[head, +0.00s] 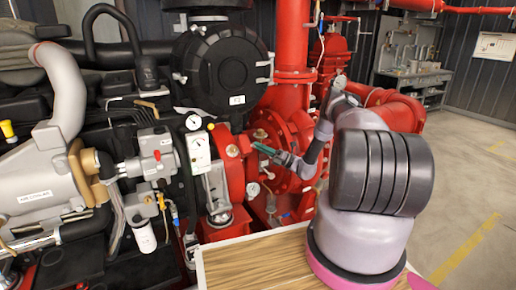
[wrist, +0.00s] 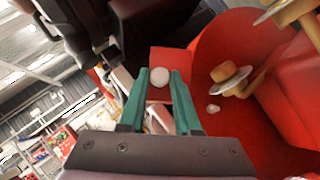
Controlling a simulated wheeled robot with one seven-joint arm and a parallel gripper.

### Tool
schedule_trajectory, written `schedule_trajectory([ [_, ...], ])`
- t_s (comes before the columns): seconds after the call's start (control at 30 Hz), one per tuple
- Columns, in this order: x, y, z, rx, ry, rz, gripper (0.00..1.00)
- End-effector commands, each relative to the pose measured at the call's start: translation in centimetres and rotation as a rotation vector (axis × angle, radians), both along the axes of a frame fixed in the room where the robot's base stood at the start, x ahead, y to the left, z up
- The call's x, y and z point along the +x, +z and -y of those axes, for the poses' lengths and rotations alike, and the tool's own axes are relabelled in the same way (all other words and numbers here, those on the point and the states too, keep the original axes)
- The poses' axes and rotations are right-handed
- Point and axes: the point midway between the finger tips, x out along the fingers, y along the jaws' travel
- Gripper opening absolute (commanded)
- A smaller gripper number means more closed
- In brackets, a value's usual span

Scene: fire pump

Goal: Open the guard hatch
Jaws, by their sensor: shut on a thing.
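My gripper (head: 258,147) reaches in from the right towards the red housing in the middle of the head view. In the wrist view its two teal fingers (wrist: 160,80) are shut on a small pale round knob (wrist: 159,75). Behind the knob is a flat red panel (wrist: 168,58), which seems to be the guard hatch. The fingers hide part of it. In the head view a red guard (head: 233,176) with a brass knob stands just left of the fingertips. I cannot make out the hatch's edges or how far it stands open.
Red pump casing (wrist: 225,45) with brass fittings (wrist: 231,78) lies close to the right of the fingers in the wrist view. A gauge box (head: 199,152) and a black round housing (head: 228,75) stand nearby. A wooden top (head: 250,265) is in front. Floor is clear at right.

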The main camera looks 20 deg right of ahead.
Motion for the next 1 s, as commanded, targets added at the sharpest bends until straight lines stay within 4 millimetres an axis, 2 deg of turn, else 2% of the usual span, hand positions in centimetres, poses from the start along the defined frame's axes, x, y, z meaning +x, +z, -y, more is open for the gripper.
schedule_trajectory([
  [0.67,0.41,-0.3,0.17,0.044,0.049,-0.008,0.0],
  [0.7,0.42,-0.29,0.17,0.044,0.049,-0.008,0.39],
  [0.77,0.42,-0.29,0.18,0.045,0.049,-0.008,0.6],
  [1.0,0.42,-0.28,0.24,0.044,0.048,-0.008,0.6],
])
